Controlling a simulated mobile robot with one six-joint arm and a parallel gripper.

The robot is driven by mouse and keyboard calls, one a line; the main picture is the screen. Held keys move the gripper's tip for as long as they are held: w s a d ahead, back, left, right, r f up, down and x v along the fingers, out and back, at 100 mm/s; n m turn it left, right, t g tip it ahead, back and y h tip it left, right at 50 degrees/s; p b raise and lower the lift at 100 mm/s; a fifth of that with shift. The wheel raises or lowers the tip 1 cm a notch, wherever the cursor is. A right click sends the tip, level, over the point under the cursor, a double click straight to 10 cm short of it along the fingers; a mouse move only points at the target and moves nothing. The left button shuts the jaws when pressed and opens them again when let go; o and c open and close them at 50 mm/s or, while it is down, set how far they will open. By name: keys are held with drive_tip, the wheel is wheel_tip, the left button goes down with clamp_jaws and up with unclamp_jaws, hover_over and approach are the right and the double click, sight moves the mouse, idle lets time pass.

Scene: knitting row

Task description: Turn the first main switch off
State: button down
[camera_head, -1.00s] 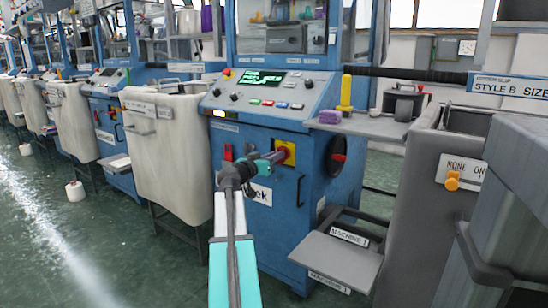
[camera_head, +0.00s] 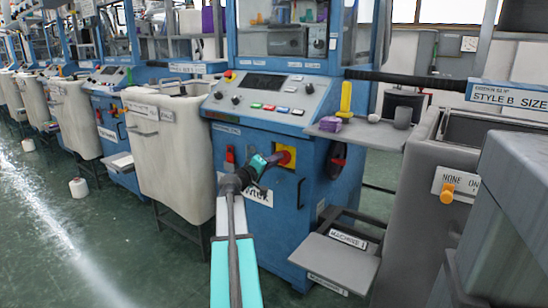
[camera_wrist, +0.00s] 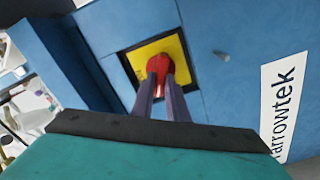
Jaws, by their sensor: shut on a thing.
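The first machine's main switch is a red handle (camera_wrist: 160,65) on a yellow plate (camera_wrist: 177,48) in the wrist view. In the head view the yellow plate (camera_head: 290,153) shows on the blue front of the nearest machine (camera_head: 318,190). My gripper (camera_wrist: 161,84) has both fingers closed around the sides of the red handle. In the head view my gripper (camera_head: 276,159) reaches the plate from the left and hides part of the handle. The display (camera_head: 263,82) on the panel above is dark.
A black handle (camera_head: 301,192) stands right of the switch. A red part (camera_head: 230,154) sits to its left. A grey step-like shelf (camera_head: 335,262) juts out low at right, and a cream bin (camera_head: 170,150) stands at left. Green floor is free in front.

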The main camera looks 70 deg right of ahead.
drive_tip(key=shift+w+f+n+p, duration=0.15)
drive_tip(key=shift+n+p, duration=0.85)
drive_tip(key=shift+n, duration=0.5)
drive_tip(key=shift+w+r+n+p, duration=0.15)
drive_tip(key=shift+n+p, duration=0.8)
drive_tip(key=shift+n, duration=0.55)
drive_tip(key=shift+f, duration=0.15)
drive_tip(key=c, duration=1.7)
unclamp_jaws()
drive_tip(key=shift+c, duration=0.2)
drive_tip(key=shift+s, duration=0.1)
drive_tip(key=shift+a, duration=0.1)
